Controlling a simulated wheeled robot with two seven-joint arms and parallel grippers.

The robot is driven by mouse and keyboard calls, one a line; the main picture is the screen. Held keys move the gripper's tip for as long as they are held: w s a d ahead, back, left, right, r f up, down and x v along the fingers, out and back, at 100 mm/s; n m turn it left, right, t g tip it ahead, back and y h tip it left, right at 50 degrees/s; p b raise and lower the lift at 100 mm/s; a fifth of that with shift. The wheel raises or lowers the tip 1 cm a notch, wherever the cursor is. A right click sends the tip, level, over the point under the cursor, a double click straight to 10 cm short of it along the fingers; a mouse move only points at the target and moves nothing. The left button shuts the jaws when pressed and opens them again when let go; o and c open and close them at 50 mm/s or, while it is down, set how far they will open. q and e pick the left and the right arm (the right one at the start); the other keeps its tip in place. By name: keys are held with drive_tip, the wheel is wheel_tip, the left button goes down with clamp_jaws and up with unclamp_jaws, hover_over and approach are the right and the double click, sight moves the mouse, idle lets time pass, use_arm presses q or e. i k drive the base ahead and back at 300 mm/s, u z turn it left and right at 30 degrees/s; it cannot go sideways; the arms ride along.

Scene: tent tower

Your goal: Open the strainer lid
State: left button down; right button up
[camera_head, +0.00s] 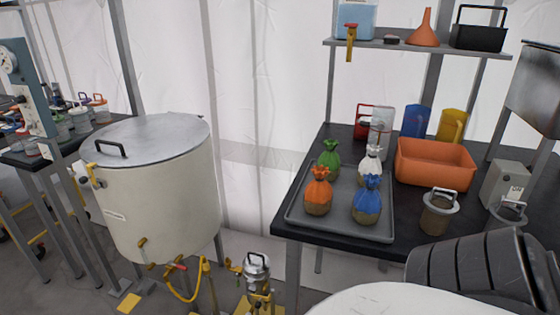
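A small shiny metal vessel (257,267) stands low at the bottom centre, between the large tank and the black table. It has a round lid with a dark handle (256,258) on top, and the lid looks shut. Yellow parts support it from below. I take this for the strainer, but the picture does not label it. A large cream tank (165,205) stands to its left, its flat grey metal lid (150,138) closed and fitted with a black handle (110,148). Neither of my grippers shows in the head view.
The black table (330,244) at right holds a grey tray (296,212) with several tied sacks, an orange bin (435,163) and lidded containers. A shelf (400,47) hangs above. A cluttered bench (95,122) stands left.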

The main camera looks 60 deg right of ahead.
sight(257, 267)
drive_tip(key=z, duration=0.9)
drive_tip(key=i, duration=0.55)
